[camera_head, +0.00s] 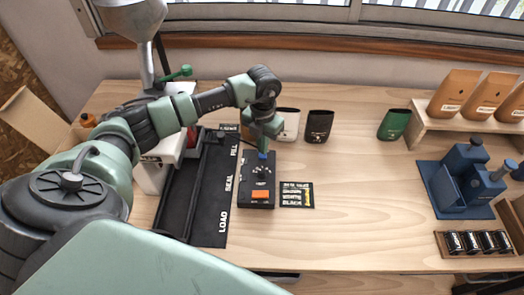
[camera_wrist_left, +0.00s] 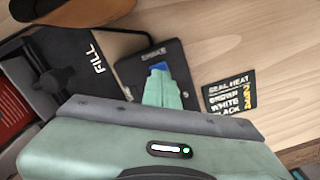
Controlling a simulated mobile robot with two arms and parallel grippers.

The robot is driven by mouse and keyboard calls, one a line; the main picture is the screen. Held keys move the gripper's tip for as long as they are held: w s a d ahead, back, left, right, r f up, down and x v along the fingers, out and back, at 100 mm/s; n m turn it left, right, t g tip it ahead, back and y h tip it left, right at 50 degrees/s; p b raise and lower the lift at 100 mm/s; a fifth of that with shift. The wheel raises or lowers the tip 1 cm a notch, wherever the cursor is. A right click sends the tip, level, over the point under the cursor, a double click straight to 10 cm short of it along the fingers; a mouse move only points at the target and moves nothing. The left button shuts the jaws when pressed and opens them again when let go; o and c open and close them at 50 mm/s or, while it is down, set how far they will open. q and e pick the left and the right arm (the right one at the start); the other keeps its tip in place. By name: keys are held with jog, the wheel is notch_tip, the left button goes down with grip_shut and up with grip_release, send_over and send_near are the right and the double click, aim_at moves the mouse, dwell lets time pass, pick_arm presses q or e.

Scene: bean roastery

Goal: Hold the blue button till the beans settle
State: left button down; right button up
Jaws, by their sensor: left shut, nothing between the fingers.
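A black control box (camera_head: 258,190) sits on the wooden table, with a dial and an orange patch on its near part. The blue button (camera_head: 262,155) is at its far end. My left gripper (camera_head: 263,150) points down at the blue button, shut and empty, its tips at or just above it. In the left wrist view the green fingers (camera_wrist_left: 168,80) meet the blue button (camera_wrist_left: 159,67); I cannot tell how far it is pressed. No beans show clearly. A grey metal hopper (camera_head: 135,25) stands at the back left. My right gripper is out of view.
A black track (camera_head: 208,190) marked LOAD, SEAL, FILL lies left of the box, and a label card (camera_head: 297,195) lies right. White, black and green bags (camera_head: 394,124) stand behind. A blue stand (camera_head: 457,185) and a shelf of brown bags (camera_head: 453,92) are at the right. The table's middle is clear.

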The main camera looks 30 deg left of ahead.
pick_arm(q)
jog(key=shift+f, duration=0.2)
jog(key=shift+f+b, duration=0.8)
jog(key=shift+f, duration=0.1)
dwell(0.7)
dwell(1.2)
jog(key=shift+r+p, duration=1.95)
jog(key=shift+r, duration=1.15)
jog(key=shift+f, duration=0.1)
